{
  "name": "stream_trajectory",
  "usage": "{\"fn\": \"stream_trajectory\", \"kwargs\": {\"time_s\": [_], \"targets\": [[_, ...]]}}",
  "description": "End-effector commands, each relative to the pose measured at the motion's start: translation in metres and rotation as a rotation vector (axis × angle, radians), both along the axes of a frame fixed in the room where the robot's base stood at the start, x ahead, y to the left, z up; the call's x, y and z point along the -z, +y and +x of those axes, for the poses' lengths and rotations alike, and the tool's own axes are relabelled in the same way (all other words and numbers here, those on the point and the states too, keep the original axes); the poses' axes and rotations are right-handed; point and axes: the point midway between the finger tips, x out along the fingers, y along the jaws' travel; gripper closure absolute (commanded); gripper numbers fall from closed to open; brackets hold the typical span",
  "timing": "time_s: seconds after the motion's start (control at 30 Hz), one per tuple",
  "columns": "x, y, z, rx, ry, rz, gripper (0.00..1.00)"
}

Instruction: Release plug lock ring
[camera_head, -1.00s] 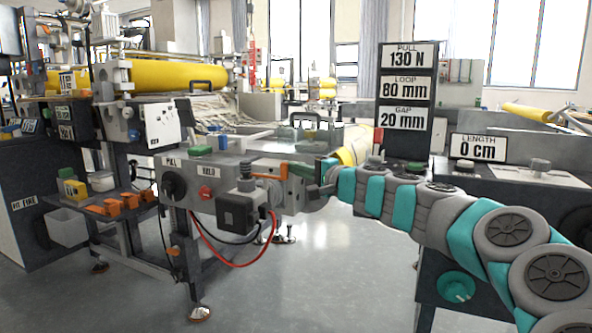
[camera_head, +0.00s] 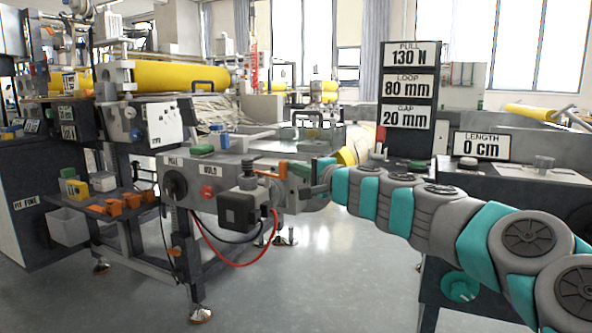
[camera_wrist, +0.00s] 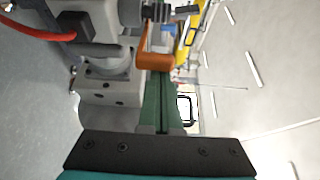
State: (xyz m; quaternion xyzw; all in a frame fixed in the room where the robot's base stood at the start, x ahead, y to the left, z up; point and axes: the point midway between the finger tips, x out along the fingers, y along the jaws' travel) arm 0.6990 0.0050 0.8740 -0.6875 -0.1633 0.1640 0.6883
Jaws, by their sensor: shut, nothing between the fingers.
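An orange lever-like piece (camera_head: 268,174) sits at the top of a grey fitting (camera_head: 247,180) on the machine's front, above a dark square box (camera_head: 239,211). I cannot tell which of these parts is the plug lock ring. My gripper (camera_head: 290,172) is at the right of the orange piece. In the wrist view its green fingers (camera_wrist: 160,82) are together and empty, with the tips close to the orange block. Whether they touch it is unclear.
A red cable (camera_head: 235,262) and a black one hang below the dark box. The panel left of it carries a red button (camera_head: 207,192) and a black knob (camera_head: 175,186). A sign post (camera_head: 408,100) and a console (camera_head: 510,185) stand at right. Open floor lies below.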

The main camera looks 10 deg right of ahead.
Motion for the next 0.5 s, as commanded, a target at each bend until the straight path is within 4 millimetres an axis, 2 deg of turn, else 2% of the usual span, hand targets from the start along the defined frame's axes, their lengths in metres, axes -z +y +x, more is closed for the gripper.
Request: {"fn": "stream_trajectory", "kwargs": {"time_s": [0.5], "targets": [[-0.001,0.012,-0.010,0.275,-0.003,-0.003,1.00]]}}
